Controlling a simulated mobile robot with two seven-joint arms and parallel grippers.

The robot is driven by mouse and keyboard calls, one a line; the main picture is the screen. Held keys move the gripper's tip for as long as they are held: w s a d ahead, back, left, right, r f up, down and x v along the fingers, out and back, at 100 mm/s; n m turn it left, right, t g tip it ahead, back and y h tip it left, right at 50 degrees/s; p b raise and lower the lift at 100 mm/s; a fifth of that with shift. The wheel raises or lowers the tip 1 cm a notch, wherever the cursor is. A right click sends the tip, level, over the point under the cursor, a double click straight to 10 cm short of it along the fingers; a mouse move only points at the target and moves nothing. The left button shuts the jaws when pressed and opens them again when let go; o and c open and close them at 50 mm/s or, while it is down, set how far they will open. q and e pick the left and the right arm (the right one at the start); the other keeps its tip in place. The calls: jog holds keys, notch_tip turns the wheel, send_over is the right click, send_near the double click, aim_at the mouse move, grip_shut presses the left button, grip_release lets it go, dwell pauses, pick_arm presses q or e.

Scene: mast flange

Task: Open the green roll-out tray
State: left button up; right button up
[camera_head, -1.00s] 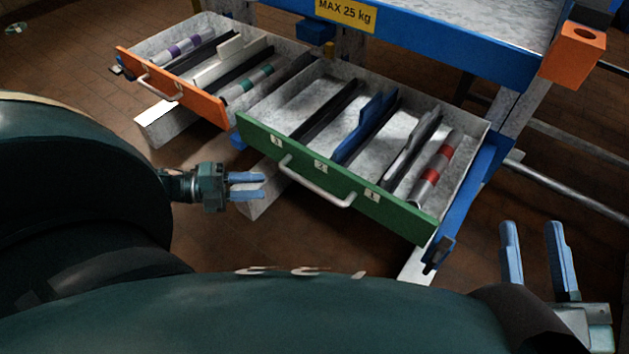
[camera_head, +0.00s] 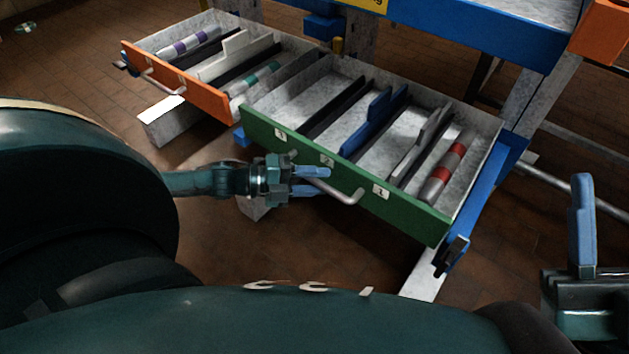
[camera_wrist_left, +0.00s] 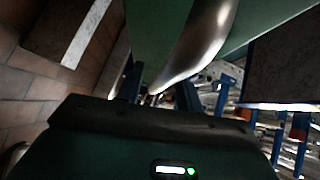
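The green roll-out tray (camera_head: 400,206) stands out from the blue frame, its inside with dividers in plain view. Its pale bar handle (camera_head: 350,197) is on the green front, below labels 3, 2 and 1. My left gripper (camera_head: 312,181) is at the left part of this handle, its blue fingers apart. In the left wrist view the handle (camera_wrist_left: 205,45) runs down close to the gap between the fingers (camera_wrist_left: 160,92); contact cannot be told. My right gripper (camera_head: 583,225) is at the lower right, away from the tray; one finger shows, with empty space beside it.
An orange-fronted tray (camera_head: 190,88) also stands out, left of the green one. Blue, grey and black dividers and a red-banded cylinder (camera_head: 443,172) are in the green tray. A blue rail (camera_head: 490,190) runs along its right side. Brown tiled floor lies in front.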

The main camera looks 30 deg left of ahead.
pick_arm(q)
jog(key=shift+c, duration=0.5)
grip_shut()
jog(key=shift+s, duration=0.15)
pick_arm(e)
jog(key=shift+r, duration=0.1)
